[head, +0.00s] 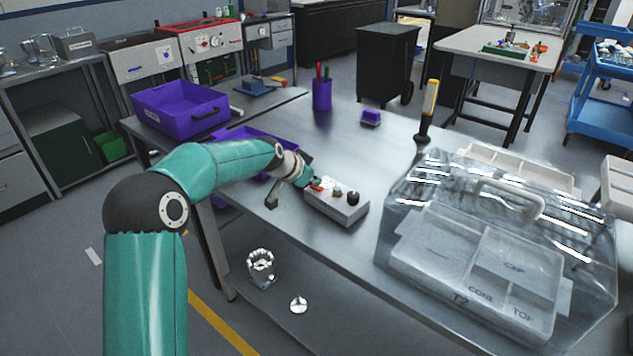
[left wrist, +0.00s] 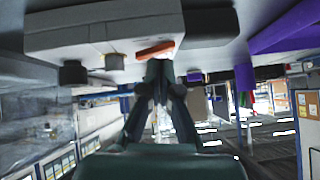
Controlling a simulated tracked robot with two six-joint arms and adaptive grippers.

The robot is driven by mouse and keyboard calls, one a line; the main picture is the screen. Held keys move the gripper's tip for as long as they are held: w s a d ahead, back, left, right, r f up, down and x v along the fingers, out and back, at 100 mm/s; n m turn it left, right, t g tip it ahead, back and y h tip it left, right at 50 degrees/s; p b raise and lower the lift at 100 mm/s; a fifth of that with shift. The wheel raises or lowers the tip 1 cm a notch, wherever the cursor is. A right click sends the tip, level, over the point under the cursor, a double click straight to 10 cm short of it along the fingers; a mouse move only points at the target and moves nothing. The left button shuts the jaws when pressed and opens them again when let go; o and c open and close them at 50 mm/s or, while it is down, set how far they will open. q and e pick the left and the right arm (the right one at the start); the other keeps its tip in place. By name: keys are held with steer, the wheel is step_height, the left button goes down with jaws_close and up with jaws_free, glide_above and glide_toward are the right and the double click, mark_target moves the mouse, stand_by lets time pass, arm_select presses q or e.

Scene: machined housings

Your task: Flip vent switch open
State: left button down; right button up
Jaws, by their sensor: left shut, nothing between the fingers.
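A light grey control box (head: 335,208) sits on the metal table in the middle of the head view. An orange switch lever (head: 316,188) is at its left end, beside a small knob (head: 337,191) and a larger black knob (head: 353,198). My left gripper (head: 313,182) is shut and empty, with its fingertips right at the lever. The left wrist view shows the scene upside down, with the orange lever (left wrist: 156,50) just beyond the fingertips of the left gripper (left wrist: 160,72). I cannot tell whether they touch. My right gripper is not in view.
A clear-lidded case (head: 500,250) with white trays stands to the right of the box. Purple bins (head: 180,105), a purple pen cup (head: 322,94) and a yellow-handled tool (head: 429,105) are farther back. The tabletop behind the box is mostly clear.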

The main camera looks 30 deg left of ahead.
arm_select(q)
steer(key=r+p, duration=0.1)
steer(key=r, duration=0.1)
steer(key=a+r+p, duration=0.1)
steer(key=r+p, duration=0.1)
steer(key=shift+w+r, duration=0.1)
steer(key=shift+r, duration=0.25)
steer(key=s+a+r+b, duration=0.2)
steer(key=s+r, duration=0.4)
steer(key=shift+s+a, duration=0.35)
